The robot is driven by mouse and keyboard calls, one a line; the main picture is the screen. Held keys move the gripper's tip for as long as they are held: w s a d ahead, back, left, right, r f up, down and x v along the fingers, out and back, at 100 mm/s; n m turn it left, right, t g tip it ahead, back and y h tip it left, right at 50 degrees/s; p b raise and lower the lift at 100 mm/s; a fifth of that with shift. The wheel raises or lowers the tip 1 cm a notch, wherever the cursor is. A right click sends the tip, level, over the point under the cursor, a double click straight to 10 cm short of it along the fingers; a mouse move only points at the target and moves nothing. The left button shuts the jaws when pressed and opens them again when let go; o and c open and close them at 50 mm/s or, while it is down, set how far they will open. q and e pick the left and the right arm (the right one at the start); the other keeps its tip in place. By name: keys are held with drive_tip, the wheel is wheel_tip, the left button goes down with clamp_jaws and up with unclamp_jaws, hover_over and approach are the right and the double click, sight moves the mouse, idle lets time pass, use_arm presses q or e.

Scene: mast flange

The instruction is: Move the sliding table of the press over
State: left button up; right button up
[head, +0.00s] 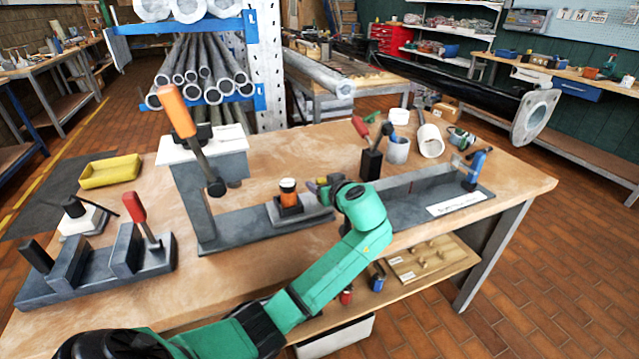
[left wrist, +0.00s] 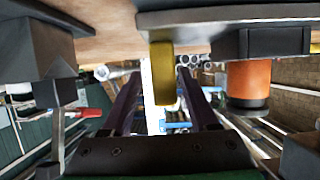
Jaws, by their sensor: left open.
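The press (head: 205,185) stands on the bench with an orange lever handle (head: 176,108) raised at its top. Its grey sliding table (head: 308,214) lies on the base rail to the right of the column. It carries an orange part with a black band (head: 288,190), also seen in the left wrist view (left wrist: 248,78). My left gripper (head: 322,186) is at the right end of the sliding table. In the left wrist view its open fingers (left wrist: 160,80) lie on either side of a yellow handle (left wrist: 163,72); contact cannot be told. My right gripper is out of view.
A black block with a red-handled lever (head: 371,160) and grey cups (head: 398,150) stand behind right. A long grey fixture (head: 420,200) with a blue clamp (head: 475,168) lies right. A red-levered fixture (head: 95,265) and yellow tray (head: 110,171) are left. The front bench has bare room.

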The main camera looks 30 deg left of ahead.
use_arm(q)
drive_tip(key=b+v, duration=0.1)
drive_tip(key=v, duration=1.1)
drive_tip(key=shift+d, duration=0.3)
drive_tip(key=shift+s, duration=0.1)
